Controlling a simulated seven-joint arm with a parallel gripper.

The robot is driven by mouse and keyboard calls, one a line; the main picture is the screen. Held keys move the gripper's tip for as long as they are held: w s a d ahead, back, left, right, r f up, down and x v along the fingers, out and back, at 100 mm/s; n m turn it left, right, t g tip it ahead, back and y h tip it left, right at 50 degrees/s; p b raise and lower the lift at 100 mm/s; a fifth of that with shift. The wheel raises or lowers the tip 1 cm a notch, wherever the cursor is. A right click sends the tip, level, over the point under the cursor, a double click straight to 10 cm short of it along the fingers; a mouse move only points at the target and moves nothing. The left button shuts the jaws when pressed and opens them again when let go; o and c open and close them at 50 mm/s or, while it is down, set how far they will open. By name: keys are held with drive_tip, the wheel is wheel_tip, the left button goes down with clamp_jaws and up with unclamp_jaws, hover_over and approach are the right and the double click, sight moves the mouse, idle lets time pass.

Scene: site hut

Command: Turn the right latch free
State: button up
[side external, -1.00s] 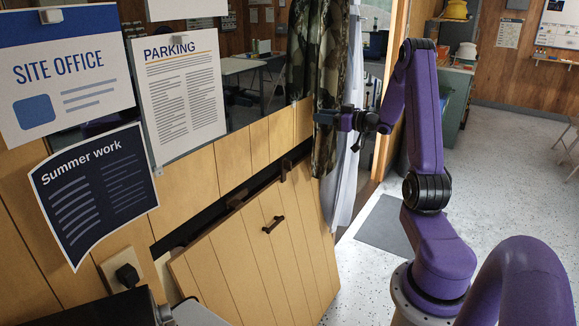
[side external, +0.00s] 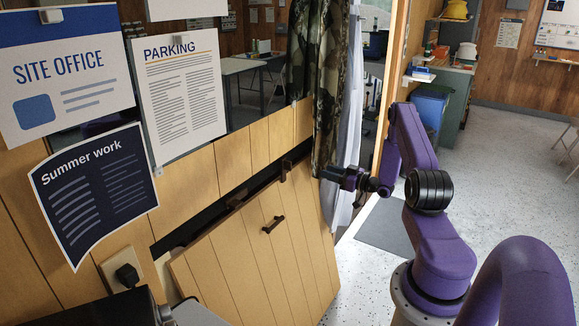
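A wooden panel (side external: 250,255) with a dark handle (side external: 273,224) sits tilted below a dark gap in the plank wall. The right latch (side external: 286,168) is a small dark brown piece standing roughly upright at the panel's upper edge. Another small dark latch (side external: 235,202) is farther left along the same edge. My gripper (side external: 324,174) is to the right of the right latch, at about its height in the picture, and appears apart from it. It points left. Its fingers are small and dark, so I cannot tell whether they are open or shut.
A camouflage curtain (side external: 314,80) and a pale curtain (side external: 345,130) hang close to my gripper. Posters (side external: 178,85) and a socket with a black plug (side external: 127,275) are on the wall at left. The speckled floor (side external: 490,180) at right is open.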

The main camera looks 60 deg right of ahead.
sight(291, 165)
drive_tip(key=w, duration=0.5)
drive_tip(key=w+f, duration=0.1)
drive_tip(key=w, duration=0.5)
drive_tip(key=w+f, duration=0.1)
drive_tip(key=w, duration=0.5)
drive_tip(key=shift+w+f, duration=0.1)
drive_tip(key=shift+w, duration=0.15)
drive_tip(key=shift+c, duration=0.3)
clamp_jaws()
